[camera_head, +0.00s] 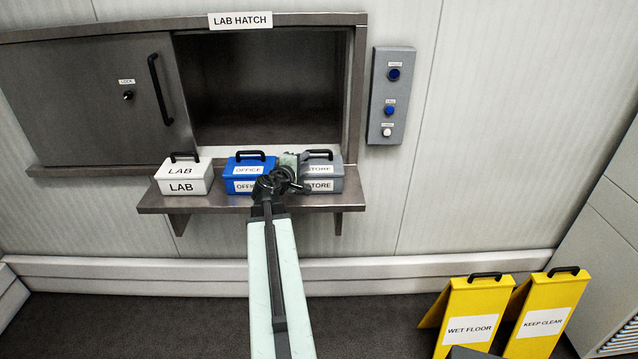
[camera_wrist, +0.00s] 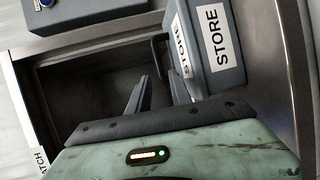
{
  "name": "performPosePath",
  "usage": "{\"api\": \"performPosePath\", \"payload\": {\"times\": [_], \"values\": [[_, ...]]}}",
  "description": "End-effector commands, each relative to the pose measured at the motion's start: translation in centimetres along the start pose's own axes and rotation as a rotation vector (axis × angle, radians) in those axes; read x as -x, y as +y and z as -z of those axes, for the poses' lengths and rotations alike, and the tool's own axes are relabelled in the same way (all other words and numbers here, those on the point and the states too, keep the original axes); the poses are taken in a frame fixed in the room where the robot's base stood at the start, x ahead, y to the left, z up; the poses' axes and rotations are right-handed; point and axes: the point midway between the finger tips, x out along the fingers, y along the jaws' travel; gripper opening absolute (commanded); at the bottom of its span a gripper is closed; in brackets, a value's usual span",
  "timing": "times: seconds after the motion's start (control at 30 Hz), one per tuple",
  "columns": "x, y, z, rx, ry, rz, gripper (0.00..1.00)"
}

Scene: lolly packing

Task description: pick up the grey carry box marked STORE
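The grey carry box marked STORE (camera_head: 325,178) stands on the right end of the steel shelf, its dark handle on top. My gripper (camera_head: 297,180) is beside its left side in the head view, covering part of its label. In the wrist view the STORE box (camera_wrist: 220,60) is at upper right, with its handle (camera_wrist: 159,55) beyond my fingers. There my gripper (camera_wrist: 158,80) appears open, its two fingers apart with nothing held between them. Whether a finger touches the box or handle I cannot tell.
A blue OFFICE box (camera_head: 243,174) stands just left of my gripper, and a white LAB box (camera_head: 182,178) is farther left on the shelf (camera_head: 225,205). Behind is an open, empty hatch (camera_head: 260,95). A button panel (camera_head: 390,95) is to the right. Yellow signs (camera_head: 475,315) stand on the floor.

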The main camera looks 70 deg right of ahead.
Motion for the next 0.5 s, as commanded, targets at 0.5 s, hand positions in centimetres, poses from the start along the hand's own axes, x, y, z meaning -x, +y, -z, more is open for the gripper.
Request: {"api": "performPosePath", "payload": {"times": [0.5], "values": [[-3.5, 0.4, -1.3, 0.025, -0.008, -0.021, 0.25]]}}
